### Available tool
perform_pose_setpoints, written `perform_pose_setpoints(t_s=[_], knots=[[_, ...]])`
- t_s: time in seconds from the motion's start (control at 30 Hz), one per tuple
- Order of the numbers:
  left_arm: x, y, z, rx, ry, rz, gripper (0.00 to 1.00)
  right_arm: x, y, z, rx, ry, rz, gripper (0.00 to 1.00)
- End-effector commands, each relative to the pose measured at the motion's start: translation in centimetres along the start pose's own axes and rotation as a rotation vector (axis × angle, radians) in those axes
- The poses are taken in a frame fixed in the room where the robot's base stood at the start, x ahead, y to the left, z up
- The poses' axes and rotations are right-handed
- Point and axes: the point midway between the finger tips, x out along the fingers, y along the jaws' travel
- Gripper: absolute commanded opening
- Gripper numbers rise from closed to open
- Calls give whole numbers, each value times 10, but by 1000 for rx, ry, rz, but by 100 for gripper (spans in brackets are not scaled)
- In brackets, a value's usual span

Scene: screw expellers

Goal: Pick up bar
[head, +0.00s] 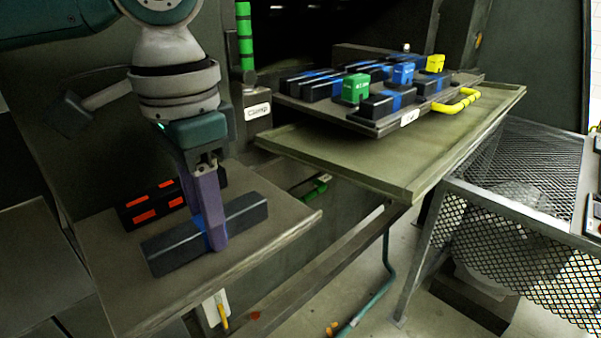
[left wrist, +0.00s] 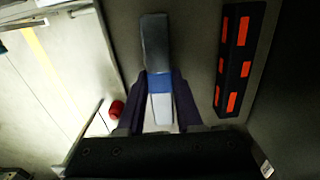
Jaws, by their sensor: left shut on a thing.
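A black bar with a blue band around its middle (head: 245,219) is at the small grey shelf (head: 280,232) at the left in the head view. My left gripper (head: 214,235) reaches down from above with its purple fingers at the blue band, and it is shut on the bar. In the left wrist view the bar (left wrist: 155,45) runs between the two fingers (left wrist: 160,100), with the blue band between them. I cannot tell whether the bar touches the shelf or hangs just above it. My right gripper is not in view.
A black bar with orange patches (head: 150,204) lies behind the held bar; it also shows in the left wrist view (left wrist: 235,58). A tray (head: 440,165) at the right bears a plate with several blue-banded bars and coloured blocks. A mesh cage (head: 530,190) stands farther right.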

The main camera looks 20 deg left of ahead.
Motion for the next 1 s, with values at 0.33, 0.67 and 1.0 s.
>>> perform_pose_setpoints(t_s=[0.33, 0.67, 1.0], knots=[[-39, 0, -2, 0, 6, -1, 0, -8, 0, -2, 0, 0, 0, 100], [-136, 0, -2, 0, 9, -1, 0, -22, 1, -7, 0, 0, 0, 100], [-196, -1, -1, -2, 3, -1, 0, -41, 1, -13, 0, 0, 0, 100]])
